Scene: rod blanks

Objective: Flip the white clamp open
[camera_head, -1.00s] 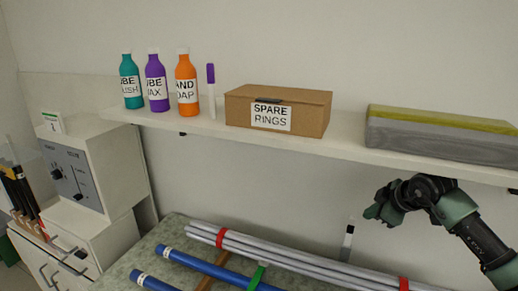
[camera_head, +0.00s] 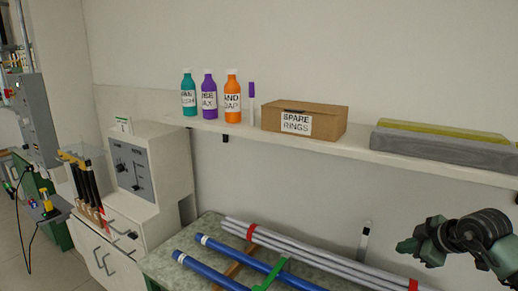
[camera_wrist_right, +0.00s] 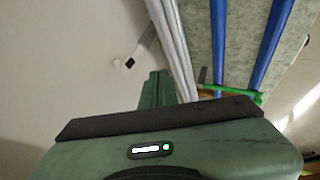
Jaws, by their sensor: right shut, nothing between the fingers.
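A small white upright piece with a dark part (camera_head: 364,240) is at the wall behind the rods, left of my right gripper. It may be the white clamp, but I cannot make out its parts. A white and black piece on the wall also shows in the right wrist view (camera_wrist_right: 130,64). My right gripper (camera_head: 404,246) is at the lower right in the head view, below the shelf and apart from this piece. In the right wrist view its green fingers (camera_wrist_right: 158,88) are together and empty. My left gripper is not in view.
Grey rods (camera_head: 320,262) with red bands and blue rods (camera_head: 240,264) lie on the bench (camera_head: 165,265). A green strap (camera_head: 270,273) crosses the blue rods. Above, a white shelf (camera_head: 300,141) holds bottles, a spare rings box (camera_head: 303,119) and a grey-yellow block (camera_head: 440,145).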

